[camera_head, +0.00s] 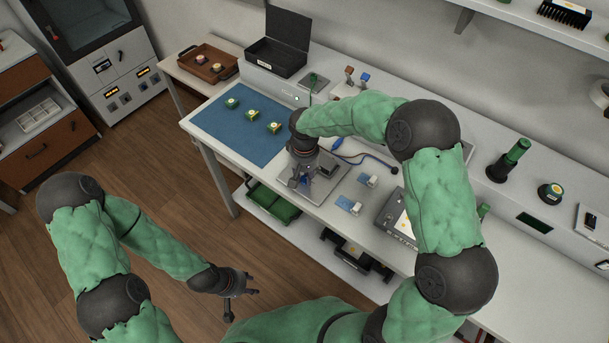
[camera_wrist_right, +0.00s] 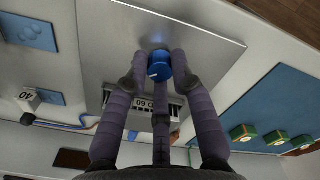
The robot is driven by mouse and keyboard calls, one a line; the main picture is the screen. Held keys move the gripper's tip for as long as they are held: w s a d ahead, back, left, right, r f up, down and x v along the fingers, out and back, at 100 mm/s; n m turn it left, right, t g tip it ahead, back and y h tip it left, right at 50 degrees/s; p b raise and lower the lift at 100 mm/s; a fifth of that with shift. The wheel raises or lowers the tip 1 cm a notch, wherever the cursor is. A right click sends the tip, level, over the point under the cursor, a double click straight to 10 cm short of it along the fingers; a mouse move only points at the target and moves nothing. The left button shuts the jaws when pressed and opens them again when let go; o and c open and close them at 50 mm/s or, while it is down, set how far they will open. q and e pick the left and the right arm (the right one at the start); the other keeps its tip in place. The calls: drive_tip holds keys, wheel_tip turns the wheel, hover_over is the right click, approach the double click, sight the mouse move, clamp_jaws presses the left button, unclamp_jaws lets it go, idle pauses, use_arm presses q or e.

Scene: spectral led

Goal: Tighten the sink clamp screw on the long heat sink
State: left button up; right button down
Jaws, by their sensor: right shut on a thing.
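In the right wrist view, a blue knob-like screw (camera_wrist_right: 158,66) stands over a bare metal plate (camera_wrist_right: 200,35). The fingers of my right gripper (camera_wrist_right: 160,60) are closed around it. Behind the fingers is a pale finned block (camera_wrist_right: 144,104) marked 60, partly hidden; I cannot tell whether it is the long heat sink. In the head view my right gripper (camera_head: 304,180) points down at the metal plate (camera_head: 293,184) near the bench's front edge, and hides the screw. My left gripper (camera_head: 240,284) hangs empty over the floor, away from the bench; its opening is too small to judge.
A blue mat (camera_head: 222,137) with several small green-and-yellow blocks lies left of the plate. Small blue pads with white parts (camera_head: 347,204) and a grey instrument (camera_head: 393,222) lie to the right. A blue cable (camera_head: 362,157) runs behind. A black open case (camera_head: 275,57) stands at the back.

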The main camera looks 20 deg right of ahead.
sight(304, 178)
drive_tip(key=c, duration=1.1)
unclamp_jaws()
drive_tip(key=shift+o, duration=0.2)
drive_tip(key=shift+r, duration=0.1)
wheel_tip(304, 178, up, 12)
